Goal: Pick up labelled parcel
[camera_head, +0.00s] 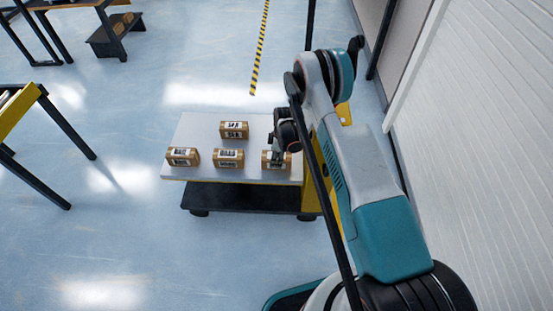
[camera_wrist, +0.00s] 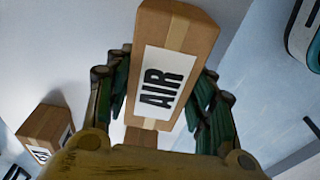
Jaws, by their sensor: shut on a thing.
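A brown cardboard parcel (camera_wrist: 180,28) with a white label reading "AIR" fills the middle of the wrist view. My gripper (camera_wrist: 165,88) has its green fingers closed against both sides of it. In the head view my gripper (camera_head: 279,152) is at the right end of the front row, over the same parcel (camera_head: 270,166), partly hiding it. I cannot tell whether the parcel is clear of the surface. Three other labelled parcels stand on the light top of the cart (camera_head: 199,131): one at the front left (camera_head: 182,157), one at the front middle (camera_head: 228,158), one behind (camera_head: 234,130).
The wall (camera_head: 480,110) runs along the right. A yellow and black conveyor frame (camera_head: 18,110) stands at the left, and a dark stand (camera_head: 115,33) with parcels is at the far left. The floor between the cart and the left frame is clear.

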